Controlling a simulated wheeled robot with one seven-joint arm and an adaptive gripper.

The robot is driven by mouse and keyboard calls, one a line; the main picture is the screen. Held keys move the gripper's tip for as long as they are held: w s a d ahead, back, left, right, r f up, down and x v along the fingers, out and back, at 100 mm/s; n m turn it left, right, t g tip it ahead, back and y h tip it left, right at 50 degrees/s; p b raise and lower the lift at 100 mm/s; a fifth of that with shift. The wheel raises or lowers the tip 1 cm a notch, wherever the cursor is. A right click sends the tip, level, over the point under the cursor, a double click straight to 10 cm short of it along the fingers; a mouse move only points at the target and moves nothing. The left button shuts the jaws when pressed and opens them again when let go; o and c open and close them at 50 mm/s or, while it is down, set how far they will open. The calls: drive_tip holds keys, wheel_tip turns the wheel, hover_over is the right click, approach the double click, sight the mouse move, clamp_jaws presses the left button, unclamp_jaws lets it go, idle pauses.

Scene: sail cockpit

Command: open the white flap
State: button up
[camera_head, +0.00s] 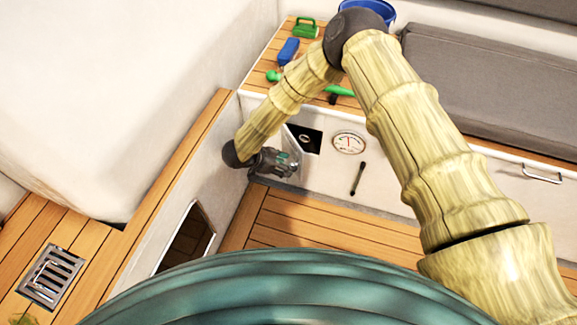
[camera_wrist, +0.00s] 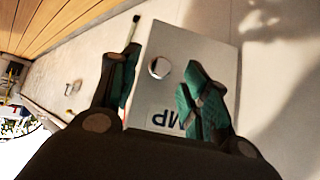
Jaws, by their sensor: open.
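The white flap (camera_wrist: 172,98) shows in the wrist view as a pale grey panel with a round metal fitting and dark letters, of which "MP" can be read. My gripper (camera_wrist: 163,62) is open, with its green-padded fingers on either side of the panel's middle. I cannot tell whether the fingers touch it. In the head view, my gripper (camera_head: 283,163) is low at the locker's white front wall, beside a dark square opening (camera_head: 309,139). The flap itself is hard to make out there, partly hidden by my gripper.
A round gauge (camera_head: 349,143) and a black lever (camera_head: 358,178) are on the wall to the right. The wooden floor (camera_head: 320,226) below is clear.

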drive_tip(key=shift+x, duration=1.1)
drive_tip(key=shift+r, duration=0.1)
clamp_jaws()
